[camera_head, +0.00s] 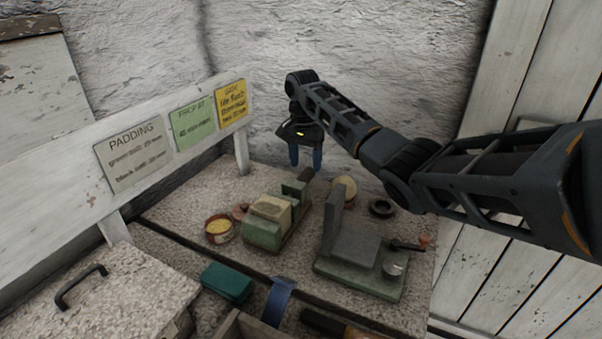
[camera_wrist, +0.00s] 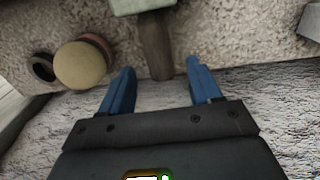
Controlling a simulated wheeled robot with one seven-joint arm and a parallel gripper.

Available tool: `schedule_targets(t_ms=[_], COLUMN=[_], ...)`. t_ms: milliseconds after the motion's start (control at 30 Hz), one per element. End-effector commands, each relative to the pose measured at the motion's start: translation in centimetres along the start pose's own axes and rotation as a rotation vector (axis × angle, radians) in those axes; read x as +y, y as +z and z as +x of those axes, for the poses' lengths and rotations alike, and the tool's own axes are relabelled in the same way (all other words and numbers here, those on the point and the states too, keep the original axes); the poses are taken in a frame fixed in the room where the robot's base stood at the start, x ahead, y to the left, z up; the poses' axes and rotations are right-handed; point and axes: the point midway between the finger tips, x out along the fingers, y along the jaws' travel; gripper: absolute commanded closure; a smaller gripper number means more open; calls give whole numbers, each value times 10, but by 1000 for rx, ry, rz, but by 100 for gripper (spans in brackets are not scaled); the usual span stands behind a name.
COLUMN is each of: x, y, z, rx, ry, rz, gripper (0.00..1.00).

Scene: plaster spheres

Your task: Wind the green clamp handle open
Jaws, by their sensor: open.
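The green clamp (camera_head: 262,233) stands on the bench with a pale block between its jaws. A brown handle (camera_head: 306,174) sticks out at its far end. My gripper (camera_head: 305,165) hangs fingers-down at that far end, near the wall. In the wrist view the brown handle (camera_wrist: 155,45) reaches down from a pale green part of the clamp (camera_wrist: 140,5). It ends between the lines of my two blue fingers, around my gripper's opening (camera_wrist: 161,70), with clear space on both sides. My gripper is open and empty. I cannot tell the height gap.
A grey-green fixture (camera_head: 360,250) with a crank stands to the right. A round tin (camera_head: 345,187) and a dark ring (camera_head: 381,207) lie near the handle. A yellow-filled tin (camera_head: 219,228) and teal box (camera_head: 227,282) are left. The rough wall (camera_head: 380,60) is close behind.

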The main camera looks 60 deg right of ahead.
Motion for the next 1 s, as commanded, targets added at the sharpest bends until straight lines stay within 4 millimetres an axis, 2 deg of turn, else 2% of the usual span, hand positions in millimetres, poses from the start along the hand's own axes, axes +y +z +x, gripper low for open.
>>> schedule_targets(t_ms=[100,300,633,1000], x=[1,0,0,0], y=[0,0,1,1], z=[18,35,39,39], rx=[-1,0,0,0], ry=[2,-1,-1,-1], rz=[0,-1,-2,-2], gripper=[37,37,38,73])
